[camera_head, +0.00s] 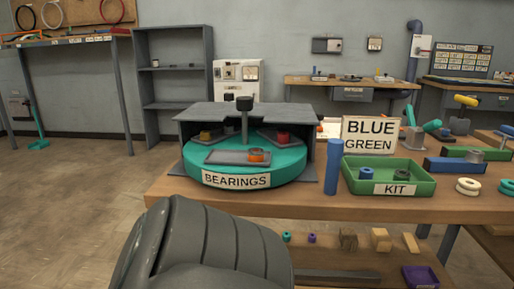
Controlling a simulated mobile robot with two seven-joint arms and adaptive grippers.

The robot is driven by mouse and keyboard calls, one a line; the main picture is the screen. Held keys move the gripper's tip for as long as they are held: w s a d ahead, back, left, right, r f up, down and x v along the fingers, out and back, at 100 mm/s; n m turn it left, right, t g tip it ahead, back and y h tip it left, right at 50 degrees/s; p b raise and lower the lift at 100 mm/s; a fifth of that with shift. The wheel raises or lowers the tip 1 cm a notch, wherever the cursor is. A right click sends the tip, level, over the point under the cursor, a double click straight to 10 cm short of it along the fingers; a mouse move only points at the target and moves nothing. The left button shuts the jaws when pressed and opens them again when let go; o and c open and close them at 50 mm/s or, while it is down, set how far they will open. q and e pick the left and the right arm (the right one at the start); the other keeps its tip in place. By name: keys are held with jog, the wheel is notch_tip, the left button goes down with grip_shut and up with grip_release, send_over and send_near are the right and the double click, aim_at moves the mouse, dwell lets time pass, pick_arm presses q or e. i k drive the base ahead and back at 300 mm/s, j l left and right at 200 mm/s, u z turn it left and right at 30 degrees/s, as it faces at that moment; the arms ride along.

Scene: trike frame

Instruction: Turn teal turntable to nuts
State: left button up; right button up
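The teal turntable (290,172) sits on the wooden workbench (400,212), partly inside a grey housing (193,113). Its front label (236,180) reads BEARINGS. A grey tray (222,157) with an orange ring (257,155) is at the front of the turntable. Farther back are a tray with a yellow-orange part (206,135) and one with a red part (283,136). A post with a dark knob (244,103) rises at the middle. No label reading nuts shows. A grey link of my arm fills the lower middle; neither gripper shows.
A blue cylinder (333,167) stands right of the turntable. Beside it are a green KIT tray (425,184) with dark parts and a BLUE GREEN sign (370,133). Blocks and small rings lie on a lower shelf at the front. Open floor is at the left.

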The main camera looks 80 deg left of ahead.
aim_at(222, 162)
jog(key=i+j+u, duration=0.1)
jog(key=u, duration=1.45)
jog(key=i+l, duration=0.05)
jog(key=l, duration=0.05)
